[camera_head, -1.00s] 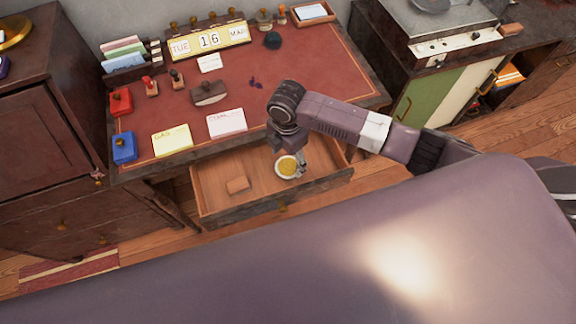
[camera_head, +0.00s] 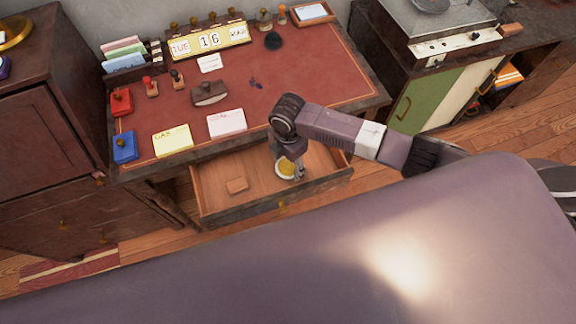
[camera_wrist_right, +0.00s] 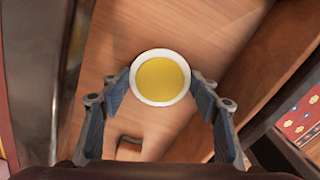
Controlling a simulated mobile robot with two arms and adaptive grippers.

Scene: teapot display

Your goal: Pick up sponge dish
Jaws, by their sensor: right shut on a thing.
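The sponge dish (camera_head: 284,170) is a small round white dish with a yellow sponge in it. It is in the open desk drawer (camera_head: 215,177), right of the drawer's middle. It also shows in the right wrist view (camera_wrist_right: 160,77). My right gripper (camera_head: 292,172) reaches down into the drawer from above. In the wrist view its two fingers stand on either side of the dish's rim, and it is shut on the dish. I cannot tell whether the dish is clear of the drawer floor. My left gripper is not in view.
A small brown block (camera_head: 237,186) lies in the drawer, left of the dish. The red desk top (camera_head: 290,90) is above, with cards, stamps and a calendar (camera_head: 208,40). A cabinet (camera_head: 440,95) stands to the right. The drawer's left part is mostly free.

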